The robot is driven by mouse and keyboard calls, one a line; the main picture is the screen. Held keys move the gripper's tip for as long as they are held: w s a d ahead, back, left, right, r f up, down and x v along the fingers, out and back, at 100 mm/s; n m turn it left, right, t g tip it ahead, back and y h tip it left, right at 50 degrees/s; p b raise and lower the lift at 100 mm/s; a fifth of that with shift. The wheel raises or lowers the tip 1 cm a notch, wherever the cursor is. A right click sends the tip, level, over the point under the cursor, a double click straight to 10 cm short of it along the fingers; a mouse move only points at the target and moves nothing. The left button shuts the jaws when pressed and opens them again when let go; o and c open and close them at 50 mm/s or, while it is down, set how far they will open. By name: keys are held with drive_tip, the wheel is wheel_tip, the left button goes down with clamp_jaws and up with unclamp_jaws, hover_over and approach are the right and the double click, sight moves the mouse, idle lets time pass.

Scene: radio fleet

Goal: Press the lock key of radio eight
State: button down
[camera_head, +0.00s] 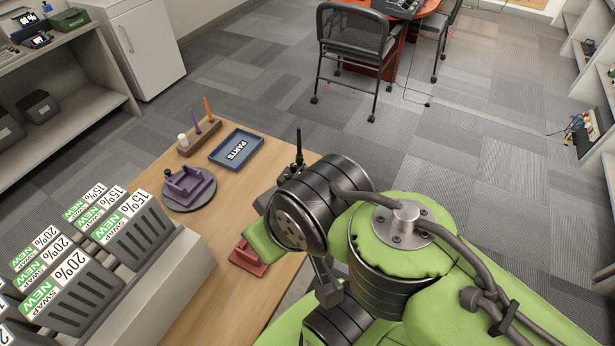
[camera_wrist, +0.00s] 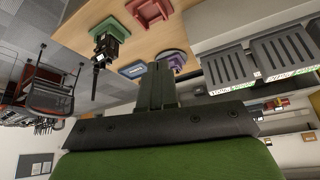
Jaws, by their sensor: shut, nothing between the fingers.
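A black radio with a long antenna (camera_wrist: 112,32) is in a green cradle (camera_wrist: 105,28) on the wooden table in the wrist view. In the head view the upper part of this radio (camera_head: 299,160) shows behind my arm; the rest is hidden. I cannot read a number on it or make out its lock key. My gripper (camera_wrist: 158,72) is shut and empty in the wrist view, apart from the radio, which is to its left in that picture. In the head view my arm hides the fingertips.
On the table (camera_head: 222,222) are a purple cradle (camera_head: 187,182) on a round disc, a red cradle (camera_head: 245,259), a blue PARTS tray (camera_head: 237,150) and a pen block (camera_head: 199,138). Grey bins (camera_head: 143,235) stand at the left. A chair (camera_head: 354,38) stands on the open floor beyond.

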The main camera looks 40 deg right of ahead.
drive_tip(key=w+d+f+m+g+y, duration=0.2)
drive_tip(key=w+d+f+m, duration=0.45)
drive_tip(key=w+d, duration=0.35)
drive_tip(key=s+d+f+m+t, duration=0.2)
drive_tip(key=d+f+m, duration=0.1)
drive_tip(key=d, duration=0.5)
drive_tip(key=s+d+f+m+t+y, duration=0.1)
drive_tip(key=s+d+f+m+t, duration=0.2)
drive_tip(key=d+f, duration=0.3)
drive_tip(key=d+m, duration=0.1)
drive_tip(key=d, duration=0.2)
drive_tip(key=shift+f, duration=0.2)
drive_tip(key=shift+w+m, duration=0.1)
drive_tip(key=shift+m, duration=0.15)
drive_tip(key=w+r+b+x, duration=0.1)
drive_tip(key=w+r+x, duration=0.1)
drive_tip(key=x, duration=1)
drive_tip(key=shift+w+a+f, duration=0.2)
drive_tip(key=shift+w+a, duration=0.1)
drive_tip(key=shift+a, duration=0.15)
